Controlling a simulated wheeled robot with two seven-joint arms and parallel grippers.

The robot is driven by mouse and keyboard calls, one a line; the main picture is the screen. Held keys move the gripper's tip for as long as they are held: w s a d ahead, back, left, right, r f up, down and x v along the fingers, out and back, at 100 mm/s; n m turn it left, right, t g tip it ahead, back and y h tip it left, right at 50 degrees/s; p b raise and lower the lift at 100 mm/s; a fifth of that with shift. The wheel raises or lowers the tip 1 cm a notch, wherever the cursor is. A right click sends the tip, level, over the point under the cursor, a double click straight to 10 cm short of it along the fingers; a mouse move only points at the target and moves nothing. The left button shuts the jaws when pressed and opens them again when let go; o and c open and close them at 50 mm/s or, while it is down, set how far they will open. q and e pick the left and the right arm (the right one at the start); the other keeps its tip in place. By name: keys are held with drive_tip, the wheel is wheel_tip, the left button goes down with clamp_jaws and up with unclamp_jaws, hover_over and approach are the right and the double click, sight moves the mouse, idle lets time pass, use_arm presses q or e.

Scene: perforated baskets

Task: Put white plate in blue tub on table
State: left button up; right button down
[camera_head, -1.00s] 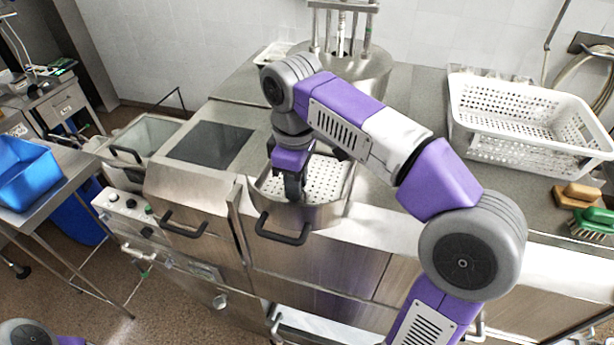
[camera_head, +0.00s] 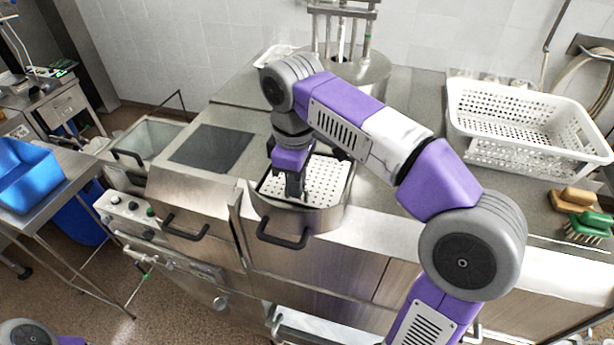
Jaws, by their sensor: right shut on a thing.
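The white perforated plate (camera_head: 327,178) lies in the rounded steel basin (camera_head: 325,218) at the front of the counter. My right gripper (camera_head: 295,192) points down at the plate's near left part and is shut on it. The fingertips and the exact grip are too small and dark to make out. The blue tub (camera_head: 28,180) stands on a steel table (camera_head: 62,192) at the left edge and is partly cut off. My left gripper is out of view; only a bit of my left arm shows at the bottom left.
A white perforated basket (camera_head: 525,125) stands on the counter at the right. Brushes (camera_head: 590,222) lie in front of it. A steel unit with a dark top (camera_head: 212,148) and an open steel vat (camera_head: 150,138) lie between basin and blue tub.

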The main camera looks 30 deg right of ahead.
drive_tip(key=shift+r+p, duration=2)
drive_tip(key=shift+r, duration=1.55)
